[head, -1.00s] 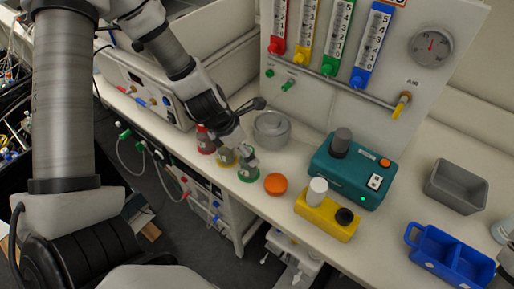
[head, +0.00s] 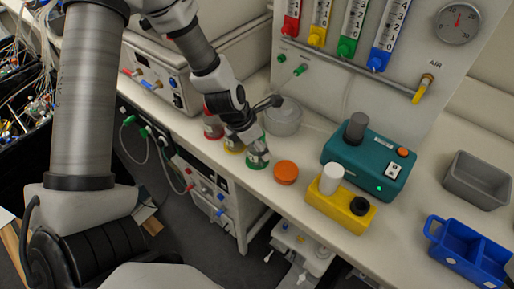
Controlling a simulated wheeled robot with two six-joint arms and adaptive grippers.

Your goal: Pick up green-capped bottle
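The green-capped bottle (head: 256,164) stands at the front edge of the bench, at the end of a short row. Beside it stand a yellow-capped bottle (head: 233,146) and a red-capped bottle (head: 212,125). My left gripper (head: 257,151) reaches down from the upper left, with its fingertips at the top of the green-capped bottle. The fingers hide part of the cap, so I cannot tell whether they are closed on it. My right gripper is not in view.
An orange round lid (head: 286,173) lies just right of the bottle. A grey round vessel (head: 283,118) stands behind it. A yellow block (head: 341,204), a teal device (head: 368,163), a grey bin (head: 478,181) and a blue tray (head: 467,254) stand farther right.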

